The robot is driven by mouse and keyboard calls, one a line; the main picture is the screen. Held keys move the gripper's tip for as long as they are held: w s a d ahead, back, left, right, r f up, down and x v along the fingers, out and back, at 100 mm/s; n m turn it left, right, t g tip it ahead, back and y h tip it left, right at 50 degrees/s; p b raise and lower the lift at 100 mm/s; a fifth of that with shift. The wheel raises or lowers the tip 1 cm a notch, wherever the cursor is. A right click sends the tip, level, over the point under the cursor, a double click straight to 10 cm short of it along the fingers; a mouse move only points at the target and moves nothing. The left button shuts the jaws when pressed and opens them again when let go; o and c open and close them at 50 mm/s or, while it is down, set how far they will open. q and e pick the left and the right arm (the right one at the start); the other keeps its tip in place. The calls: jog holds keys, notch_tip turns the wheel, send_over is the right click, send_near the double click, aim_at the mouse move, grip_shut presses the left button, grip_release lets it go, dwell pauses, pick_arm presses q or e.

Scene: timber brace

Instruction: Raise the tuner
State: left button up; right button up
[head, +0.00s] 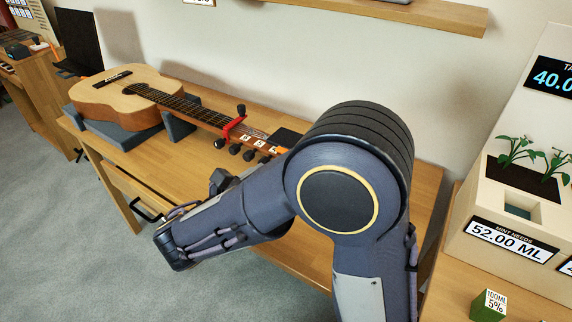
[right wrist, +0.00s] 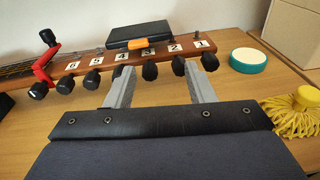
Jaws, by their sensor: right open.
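The tuner, a flat black box with an orange clip, sits on the guitar's headstock in the right wrist view (right wrist: 138,36), tilted back low behind the numbered labels. In the head view its dark top (head: 284,137) shows partly behind my arm. The guitar (head: 122,93) lies on a bench with its headstock (right wrist: 95,67) to the right. My right gripper (right wrist: 160,70) is open and empty. Its fingertips are just in front of the headstock, near the black pegs by labels 3 and 2, below the tuner. My left gripper is out of view.
A red piece with black knobs (right wrist: 44,66) sits across the neck end. A teal-rimmed white disc (right wrist: 247,60) and a yellow stringy mop-like item (right wrist: 296,112) lie to the right on the bench. A planter (head: 510,215) stands at the far right.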

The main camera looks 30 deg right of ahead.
aim_at(280, 151)
jog(key=shift+n+t+h, duration=0.3)
jog(key=shift+n+t, duration=0.3)
jog(key=shift+t, duration=0.3)
jog(key=w+d, duration=0.1)
jog(key=w+d+b, duration=0.1)
jog(key=w+d, duration=0.2)
jog(key=w, duration=0.1)
jog(key=shift+w+d+r, duration=0.25)
jog(key=shift+d, duration=0.1)
grip_shut()
